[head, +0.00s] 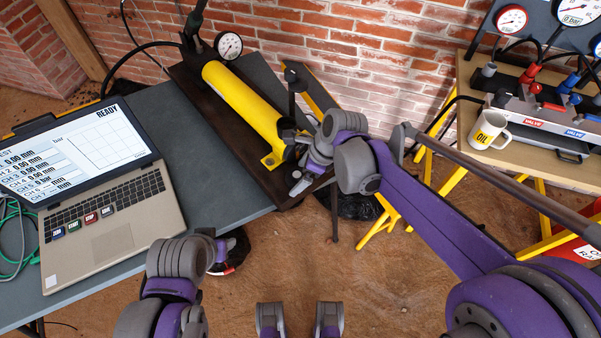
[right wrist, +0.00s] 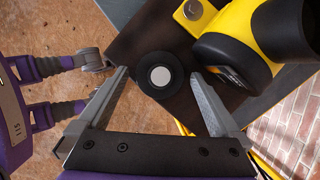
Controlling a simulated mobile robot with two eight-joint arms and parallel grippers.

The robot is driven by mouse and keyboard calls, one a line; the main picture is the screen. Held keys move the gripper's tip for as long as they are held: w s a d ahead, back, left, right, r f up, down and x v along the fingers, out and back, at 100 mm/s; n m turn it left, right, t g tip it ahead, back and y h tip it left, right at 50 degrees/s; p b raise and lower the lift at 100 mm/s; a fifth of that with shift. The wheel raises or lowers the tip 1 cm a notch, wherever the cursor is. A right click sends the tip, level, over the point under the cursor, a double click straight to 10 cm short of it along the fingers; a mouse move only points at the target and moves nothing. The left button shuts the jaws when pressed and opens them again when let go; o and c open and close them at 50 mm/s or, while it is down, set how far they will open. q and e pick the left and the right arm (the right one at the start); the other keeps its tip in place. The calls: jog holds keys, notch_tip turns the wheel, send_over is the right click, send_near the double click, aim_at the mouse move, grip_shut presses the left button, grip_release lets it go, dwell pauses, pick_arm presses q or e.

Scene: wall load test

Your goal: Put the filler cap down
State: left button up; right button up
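The filler cap, a round black disc with a pale grey centre (right wrist: 160,76), is between the fingers of my right gripper (right wrist: 160,78) in the right wrist view. A gap shows on each side, so the fingers are open and do not touch it. The cap appears over the end of a dark board (right wrist: 135,40). In the head view my right gripper (head: 299,185) is low beside the yellow pump's near end (head: 272,160); the cap cannot be made out there. My left gripper (head: 226,244) is near the bench's front edge, its fingers mostly hidden.
The yellow pump cylinder (head: 240,105) lies along the board, with a gauge (head: 229,46) behind. A laptop (head: 100,190) stands on the grey bench (head: 205,165) at left. At right, a wooden table (head: 480,72) holds a white OIL mug (head: 488,129) and valves (head: 530,110).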

jog(key=shift+r, duration=0.1)
jog(key=shift+d+r, duration=0.1)
jog(key=shift+r, duration=0.25)
jog(key=p+v, duration=0.2)
jog(key=v, duration=1)
jog(key=s+d+f+n+t+h, duration=0.2)
jog(key=s+d+f+n, duration=0.3)
jog(key=s+n, duration=0.3)
jog(key=s+d+f+n+t+h, duration=0.1)
jog(key=s+d+f+n, duration=0.4)
jog(key=n, duration=0.8)
jog(key=s+d+h, duration=0.1)
jog(key=s+d, duration=0.1)
jog(key=s, duration=0.1)
jog(key=shift+d+t, duration=0.2)
jog(key=shift+t, duration=0.2)
notch_tip(320, 180, up, 7)
jog(key=w+p, duration=0.1)
jog(key=p, duration=0.4)
jog(key=shift+w+f, duration=0.15)
jog(key=shift+f, duration=0.05)
